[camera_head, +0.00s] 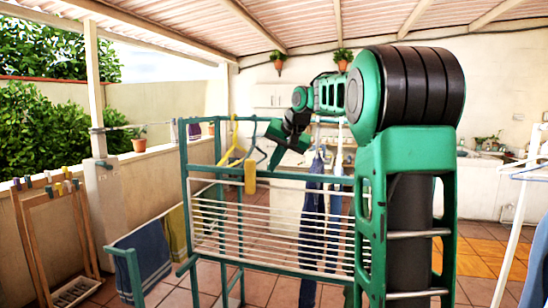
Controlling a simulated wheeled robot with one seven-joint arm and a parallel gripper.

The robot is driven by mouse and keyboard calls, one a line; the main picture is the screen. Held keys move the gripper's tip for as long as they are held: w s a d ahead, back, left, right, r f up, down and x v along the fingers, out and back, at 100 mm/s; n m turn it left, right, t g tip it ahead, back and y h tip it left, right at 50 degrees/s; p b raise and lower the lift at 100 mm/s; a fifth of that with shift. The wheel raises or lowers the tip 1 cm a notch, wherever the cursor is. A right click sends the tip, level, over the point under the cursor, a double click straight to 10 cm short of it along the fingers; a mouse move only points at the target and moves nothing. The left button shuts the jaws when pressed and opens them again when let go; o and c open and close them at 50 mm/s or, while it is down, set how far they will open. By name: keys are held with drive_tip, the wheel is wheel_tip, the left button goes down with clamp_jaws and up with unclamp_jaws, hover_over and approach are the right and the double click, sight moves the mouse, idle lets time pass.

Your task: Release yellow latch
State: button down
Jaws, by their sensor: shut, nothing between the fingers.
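A yellow latch (250,178) sits upright on the top bar of a teal drying rack (187,190), near its left part. My gripper (284,147) is at the end of my green and black arm, pointing down and left. In the picture it is above and to the right of the latch, apart from it. It appears shut, with nothing seen in it. Its fingertips are small and partly merge with the green of the gripper body, and its depth relative to the rack is hard to tell.
A yellow hanger (235,148) and a grey-blue hanger (255,135) hang close by the latch. Blue garments (312,225) hang beside the rack's white rods. Towels (148,250) hang at the lower left. A wooden stand (33,240) is at far left, and a white rack (522,195) at right.

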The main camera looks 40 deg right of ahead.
sight(252, 176)
drive_tip(key=w+a, duration=0.2)
drive_tip(key=w, duration=0.1)
drive_tip(key=shift+w+a+f, duration=0.15)
drive_tip(key=shift+w+a, duration=0.05)
drive_tip(key=shift+a, duration=0.05)
